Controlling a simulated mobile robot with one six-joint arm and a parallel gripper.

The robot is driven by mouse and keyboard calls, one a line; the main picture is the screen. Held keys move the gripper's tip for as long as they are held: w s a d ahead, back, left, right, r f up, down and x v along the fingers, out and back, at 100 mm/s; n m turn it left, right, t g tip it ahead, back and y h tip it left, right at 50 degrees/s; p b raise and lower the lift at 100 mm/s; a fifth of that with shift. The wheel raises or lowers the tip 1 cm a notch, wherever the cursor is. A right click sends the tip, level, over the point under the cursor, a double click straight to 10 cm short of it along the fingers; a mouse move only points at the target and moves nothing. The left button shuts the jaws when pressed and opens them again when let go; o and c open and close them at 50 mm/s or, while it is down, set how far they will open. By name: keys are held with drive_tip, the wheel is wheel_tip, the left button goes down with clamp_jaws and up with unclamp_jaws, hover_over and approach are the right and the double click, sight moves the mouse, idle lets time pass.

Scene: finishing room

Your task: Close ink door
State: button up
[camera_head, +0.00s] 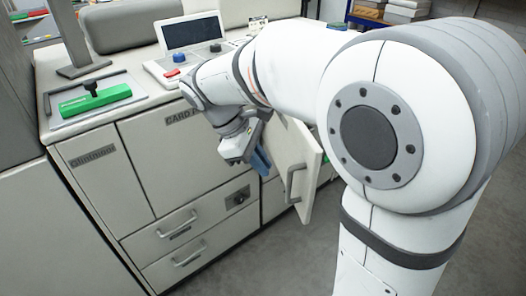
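A pale door (310,180) with a grey bar handle (291,183) stands swung open from the front of the large printing machine (95,215). I take it for the ink door, though no label on it is readable. My gripper (262,161) is in front of the machine, just left of the open door. Its end is small and partly turned away, with blue showing at the tip. I cannot tell whether its fingers are apart, or whether it touches the door.
Closed panels and two drawers (180,252) with bar handles are left of the door. On top are a green-handled tool (95,98) on a tray and a control console (190,50) with a screen. Grey floor (290,255) is clear in front.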

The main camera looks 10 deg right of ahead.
drive_tip(key=w+a+n+h, duration=0.1)
drive_tip(key=a, duration=0.1)
drive_tip(key=w+a+f+n+h+b, duration=0.1)
drive_tip(key=a+n, duration=0.1)
drive_tip(key=w+a+f+n+h, duration=0.1)
drive_tip(key=w+a, duration=0.1)
drive_tip(key=a, duration=0.1)
drive_tip(key=shift+n+b, duration=0.3)
drive_tip(key=shift+b, duration=0.05)
clamp_jaws()
drive_tip(key=d+f+b, duration=0.2)
drive_tip(key=d+f, duration=0.4)
drive_tip(key=d, duration=0.5)
drive_tip(key=shift+s+f, duration=0.35)
